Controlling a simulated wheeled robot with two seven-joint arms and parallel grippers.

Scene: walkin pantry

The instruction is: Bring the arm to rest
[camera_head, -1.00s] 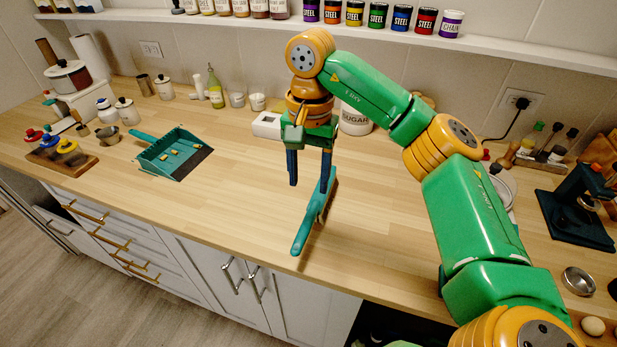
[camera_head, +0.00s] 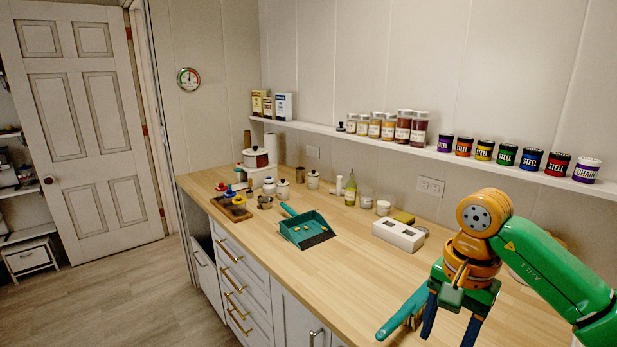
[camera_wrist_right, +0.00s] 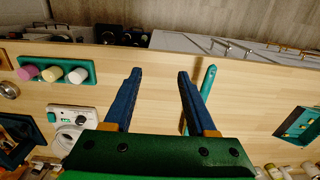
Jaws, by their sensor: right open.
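My right gripper (camera_head: 450,322) is at the lower right of the head view, fingers pointing down over the wooden counter. In the right wrist view its two dark blue fingers (camera_wrist_right: 160,73) are spread, with only bare counter seen between them. A teal brush-like tool (camera_head: 402,312) shows just left of the fingers in the head view. In the wrist view the tool (camera_wrist_right: 208,90) is partly hidden behind the right-hand finger, outside the gap; whether they touch I cannot tell. My left gripper is not in view.
The counter (camera_head: 340,280) is clear in its front middle. A teal dustpan (camera_head: 305,230) holding small yellow pieces, a white box (camera_head: 398,235) and several jars stand farther back. A shelf (camera_head: 400,147) with jars and cans runs along the wall. A door (camera_head: 85,130) is at left.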

